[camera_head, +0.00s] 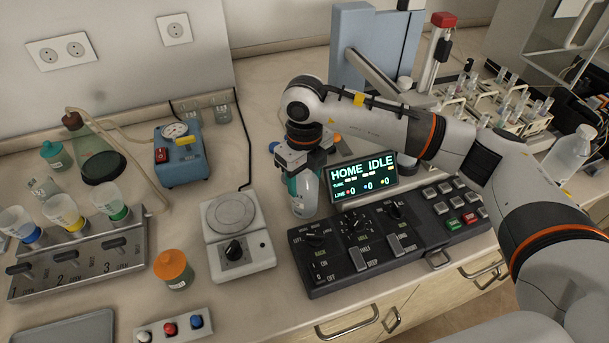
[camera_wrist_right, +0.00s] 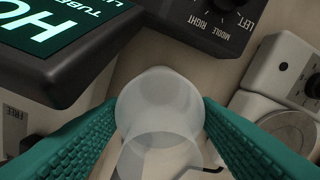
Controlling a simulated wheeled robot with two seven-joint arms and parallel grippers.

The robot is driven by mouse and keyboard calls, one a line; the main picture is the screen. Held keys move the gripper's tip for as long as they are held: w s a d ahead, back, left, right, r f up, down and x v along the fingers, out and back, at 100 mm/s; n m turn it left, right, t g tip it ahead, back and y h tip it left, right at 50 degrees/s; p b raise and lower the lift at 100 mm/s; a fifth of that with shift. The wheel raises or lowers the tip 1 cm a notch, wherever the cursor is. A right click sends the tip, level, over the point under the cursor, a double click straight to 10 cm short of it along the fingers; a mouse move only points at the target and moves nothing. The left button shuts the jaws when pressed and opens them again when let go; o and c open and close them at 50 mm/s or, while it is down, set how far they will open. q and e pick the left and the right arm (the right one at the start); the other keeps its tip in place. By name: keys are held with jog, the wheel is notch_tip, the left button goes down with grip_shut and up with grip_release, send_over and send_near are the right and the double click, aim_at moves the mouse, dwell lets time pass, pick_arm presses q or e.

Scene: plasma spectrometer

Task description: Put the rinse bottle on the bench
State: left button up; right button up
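The rinse bottle (camera_head: 306,199) is a pale, translucent bottle standing upright between the hotplate and the lit display in the head view. My right gripper (camera_head: 303,178) comes down over it from above. In the right wrist view the bottle (camera_wrist_right: 160,105) fills the space between the two green ribbed fingers, which meet its sides. A thin dark tube shows at its lower right. The gripper looks shut on the bottle. The bottle's base is close to the bench (camera_head: 277,285); I cannot tell whether it touches. My left gripper is not in view.
The black control panel (camera_head: 375,245) lies in front, with the display (camera_head: 363,184) close to the right. The white hotplate (camera_head: 237,238) is to the left.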

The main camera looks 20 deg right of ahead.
jog(key=o, duration=0.4)
jog(key=shift+c, duration=0.2)
jog(key=shift+r, duration=0.1)
notch_tip(320, 180, up, 12)
jog(key=b, duration=0.1)
jog(key=shift+b, duration=0.35)
